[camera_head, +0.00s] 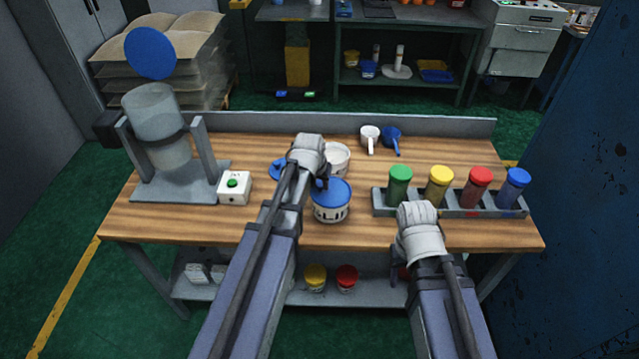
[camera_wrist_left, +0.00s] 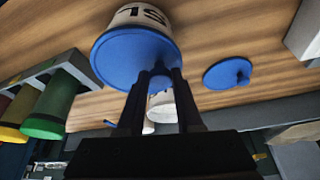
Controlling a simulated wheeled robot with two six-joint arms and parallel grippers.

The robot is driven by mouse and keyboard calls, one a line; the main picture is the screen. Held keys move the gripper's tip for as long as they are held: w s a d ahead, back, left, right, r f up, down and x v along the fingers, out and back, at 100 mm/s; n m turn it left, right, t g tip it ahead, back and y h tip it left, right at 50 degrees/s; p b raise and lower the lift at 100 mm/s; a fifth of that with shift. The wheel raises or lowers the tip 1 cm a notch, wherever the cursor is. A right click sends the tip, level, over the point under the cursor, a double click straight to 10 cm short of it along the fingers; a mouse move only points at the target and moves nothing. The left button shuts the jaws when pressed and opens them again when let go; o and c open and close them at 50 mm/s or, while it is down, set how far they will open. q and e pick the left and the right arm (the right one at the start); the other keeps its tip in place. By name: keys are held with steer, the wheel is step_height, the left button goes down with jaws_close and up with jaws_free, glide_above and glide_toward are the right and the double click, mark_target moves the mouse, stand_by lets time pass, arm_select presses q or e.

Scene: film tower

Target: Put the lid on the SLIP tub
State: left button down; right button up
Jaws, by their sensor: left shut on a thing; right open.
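The SLIP tub (camera_head: 331,212) is a white tub with dark lettering, standing upright near the front middle of the table. A blue lid (camera_head: 331,191) covers its mouth. The left wrist view shows the blue lid (camera_wrist_left: 138,58) against the tub (camera_wrist_left: 145,16), with part of the lettering in sight. I cannot tell whether the rim is fully seated. My left gripper (camera_wrist_left: 155,78) is shut at the lid's middle; its knob is hidden between the fingers. My right gripper (camera_head: 398,268) is open and empty at the table's front edge, partly hidden by its arm.
A second blue lid (camera_head: 277,169) lies on the table behind my left arm. An open white tub (camera_head: 338,158) stands behind the SLIP tub. A rack (camera_head: 380,209) of coloured jars is at right, a hopper stand (camera_head: 150,190) and a green-button box (camera_head: 234,196) at left.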

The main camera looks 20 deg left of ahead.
arm_select(q)
steer(key=shift+c, duration=2.4)
jaws_free()
steer(key=shift+o, duration=0.2)
steer(key=o, duration=0.4)
steer(key=shift+o, duration=0.2)
steer(key=shift+r, duration=0.1)
steer(key=shift+r+p, duration=3.4)
steer(key=shift+p, duration=0.15)
